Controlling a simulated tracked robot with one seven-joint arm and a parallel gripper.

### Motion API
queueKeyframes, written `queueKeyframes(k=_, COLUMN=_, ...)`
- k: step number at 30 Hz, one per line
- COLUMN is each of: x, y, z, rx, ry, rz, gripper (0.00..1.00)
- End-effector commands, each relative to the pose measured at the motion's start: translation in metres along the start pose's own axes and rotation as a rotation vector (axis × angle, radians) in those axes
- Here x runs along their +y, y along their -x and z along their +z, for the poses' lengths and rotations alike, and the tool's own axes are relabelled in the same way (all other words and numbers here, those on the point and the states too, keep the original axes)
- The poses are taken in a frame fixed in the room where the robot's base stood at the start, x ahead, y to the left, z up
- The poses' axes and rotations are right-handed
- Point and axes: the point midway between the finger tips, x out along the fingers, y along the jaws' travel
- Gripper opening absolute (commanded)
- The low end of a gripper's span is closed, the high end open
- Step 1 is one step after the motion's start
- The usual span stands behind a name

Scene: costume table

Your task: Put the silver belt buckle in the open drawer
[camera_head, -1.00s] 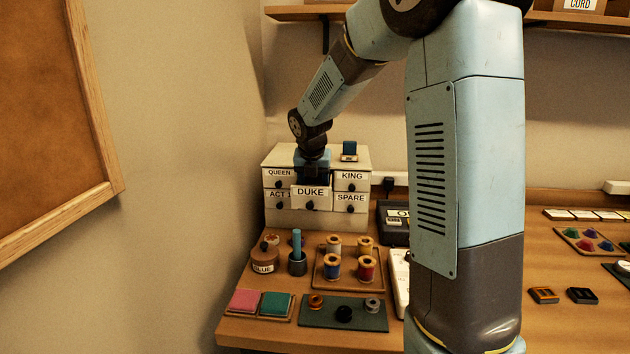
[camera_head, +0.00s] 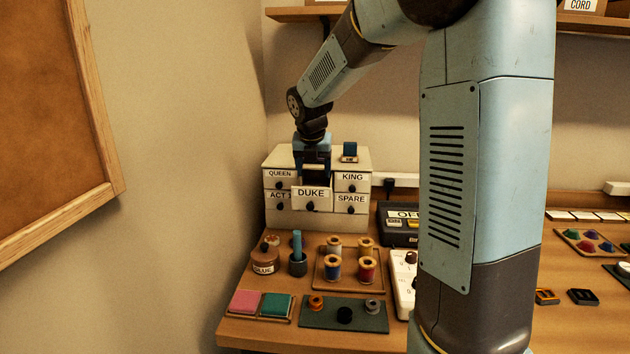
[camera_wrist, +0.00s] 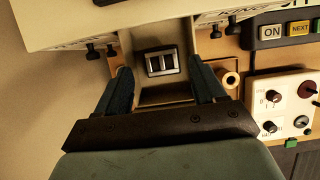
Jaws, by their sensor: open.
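The open drawer labelled DUKE (camera_head: 311,194) sticks out of the front of a small cream drawer cabinet (camera_head: 357,217). In the wrist view the silver belt buckle (camera_wrist: 162,62), a rectangular frame with a centre bar, lies inside the drawer (camera_wrist: 165,97). My gripper (camera_head: 315,174) is over the drawer, pointing down. In the wrist view its two fingers (camera_wrist: 160,72) are spread apart, with the buckle seen between them and not held. In the head view the drawer front hides the buckle.
Closed drawers labelled QUEEN, KING, ACT 1 and SPARE surround the open one. A small blue-and-dark item (camera_head: 349,150) stands on the cabinet top. The wall is close on the left.

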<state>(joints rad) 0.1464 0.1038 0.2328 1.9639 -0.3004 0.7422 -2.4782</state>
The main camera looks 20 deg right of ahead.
Motion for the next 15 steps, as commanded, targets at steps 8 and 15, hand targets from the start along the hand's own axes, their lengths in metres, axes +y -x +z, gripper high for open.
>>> queueKeyframes(k=8, x=0.0, y=0.051, z=0.0, rx=-0.002, ry=0.001, rz=0.001, gripper=0.69)
queueKeyframes(k=15, x=0.0, y=0.072, z=0.0, rx=-0.001, ry=-0.002, rz=0.001, gripper=0.69)
